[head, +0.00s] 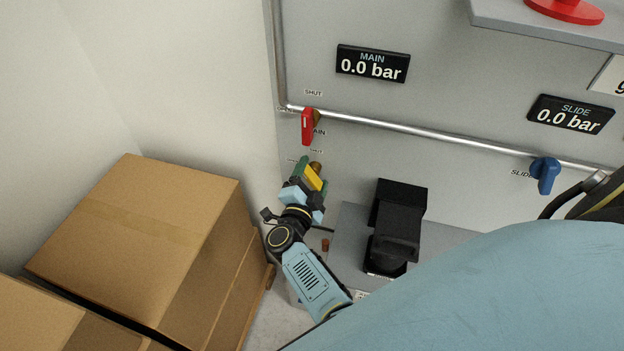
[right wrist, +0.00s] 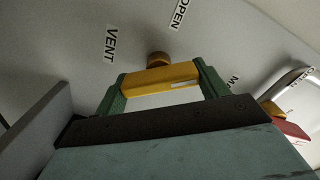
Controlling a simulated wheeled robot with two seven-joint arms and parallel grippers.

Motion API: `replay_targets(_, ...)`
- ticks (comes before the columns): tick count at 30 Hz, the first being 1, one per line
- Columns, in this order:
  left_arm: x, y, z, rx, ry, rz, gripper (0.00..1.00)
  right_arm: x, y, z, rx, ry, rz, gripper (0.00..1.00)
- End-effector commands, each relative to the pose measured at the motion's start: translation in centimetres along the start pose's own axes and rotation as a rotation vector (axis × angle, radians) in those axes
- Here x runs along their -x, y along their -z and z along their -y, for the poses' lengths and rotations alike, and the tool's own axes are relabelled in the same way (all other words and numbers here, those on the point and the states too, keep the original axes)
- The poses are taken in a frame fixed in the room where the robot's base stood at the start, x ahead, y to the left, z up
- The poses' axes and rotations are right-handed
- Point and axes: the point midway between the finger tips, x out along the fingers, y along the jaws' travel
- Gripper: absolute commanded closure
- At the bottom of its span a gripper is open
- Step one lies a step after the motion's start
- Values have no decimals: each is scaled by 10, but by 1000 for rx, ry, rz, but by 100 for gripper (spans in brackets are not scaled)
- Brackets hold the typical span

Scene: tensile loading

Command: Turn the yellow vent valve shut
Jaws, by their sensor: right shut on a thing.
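The yellow vent valve handle (head: 314,179) is on the grey panel, below the red MAIN valve, tilted between upright and level in the head view. My right gripper (head: 309,176) is shut on it. In the right wrist view the yellow handle (right wrist: 160,78) spans between the two green fingers of the right gripper (right wrist: 160,86), with its brass stem (right wrist: 158,59) behind it. The VENT label (right wrist: 110,44) and the OPEN label (right wrist: 178,14) show on the panel there. In the head view a SHUT label (head: 316,152) sits just above the valve. My left gripper is not in view.
The red MAIN valve handle (head: 307,127) hangs upright close above my right gripper. A blue SLIDE valve (head: 546,175) is farther right on the pipe (head: 430,133). A black device (head: 398,225) stands right of my forearm. Cardboard boxes (head: 140,240) crowd the left. Both displays read 0.0 bar.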

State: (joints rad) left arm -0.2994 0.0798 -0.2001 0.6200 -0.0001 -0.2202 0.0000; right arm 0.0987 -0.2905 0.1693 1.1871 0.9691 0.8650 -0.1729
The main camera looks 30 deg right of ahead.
Motion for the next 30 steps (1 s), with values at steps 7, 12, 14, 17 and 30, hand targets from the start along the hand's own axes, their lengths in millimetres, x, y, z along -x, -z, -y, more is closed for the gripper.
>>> replay_targets(7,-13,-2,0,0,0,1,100,1,-1,-4,-231,-2,0,50)
replay_targets(12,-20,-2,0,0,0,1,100,1,-2,-4,-368,-2,1,50)
replay_targets(14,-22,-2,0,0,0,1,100,1,-2,-4,-409,-2,1,50)
replay_targets(17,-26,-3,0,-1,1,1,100,1,-2,-4,-468,-2,1,50)
replay_targets(30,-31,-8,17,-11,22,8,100,1,-1,-3,-593,-1,1,50)
